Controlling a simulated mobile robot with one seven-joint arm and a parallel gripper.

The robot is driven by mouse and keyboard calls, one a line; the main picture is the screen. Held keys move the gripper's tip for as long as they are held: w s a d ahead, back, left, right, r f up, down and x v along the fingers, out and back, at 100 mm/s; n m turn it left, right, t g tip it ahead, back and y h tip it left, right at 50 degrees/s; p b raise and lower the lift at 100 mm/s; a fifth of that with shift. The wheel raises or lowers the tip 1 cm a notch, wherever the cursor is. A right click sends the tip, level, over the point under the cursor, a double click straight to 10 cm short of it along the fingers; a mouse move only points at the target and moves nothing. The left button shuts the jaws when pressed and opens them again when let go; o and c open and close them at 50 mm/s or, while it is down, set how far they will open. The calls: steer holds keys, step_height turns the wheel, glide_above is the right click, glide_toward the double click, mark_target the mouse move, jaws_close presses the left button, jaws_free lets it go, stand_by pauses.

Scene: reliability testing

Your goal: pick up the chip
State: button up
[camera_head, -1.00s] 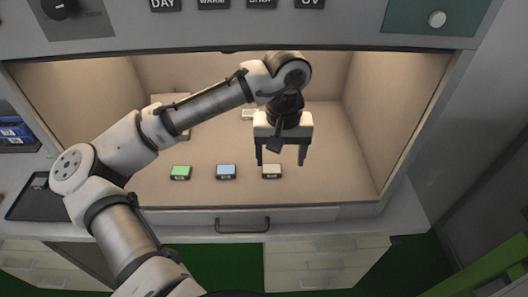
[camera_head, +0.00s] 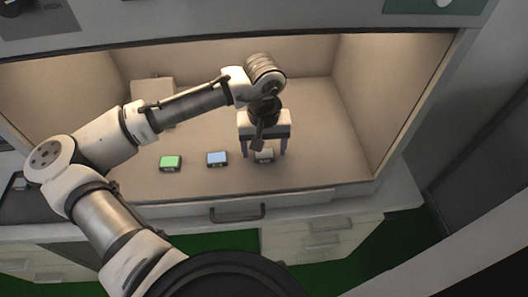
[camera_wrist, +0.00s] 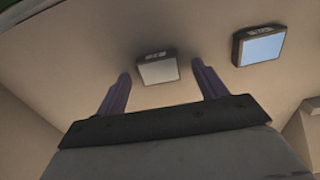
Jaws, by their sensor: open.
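Three small dark-framed blocks lie in a row on the chamber floor in the head view: one green-topped (camera_head: 170,162), one blue-topped (camera_head: 217,158) and one pale grey-topped (camera_head: 264,157). The pictures do not make plain which is the chip. My gripper (camera_head: 265,153) is over the grey block, its two fingers apart. In the wrist view my open gripper (camera_wrist: 160,84) has the grey block (camera_wrist: 158,69) just beyond and between its purple fingertips, with nothing held. The blue block (camera_wrist: 260,46) is to the right there. The green block is outside the wrist view.
The blocks lie inside a lit, open-fronted chamber (camera_head: 310,110) with walls at the back and sides. A pale box (camera_head: 152,92) stands at the back left. A drawer handle (camera_head: 237,212) is below the front edge. The floor right of the grey block is clear.

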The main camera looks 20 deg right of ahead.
steer(key=shift+c, duration=0.4)
steer(key=c, duration=1)
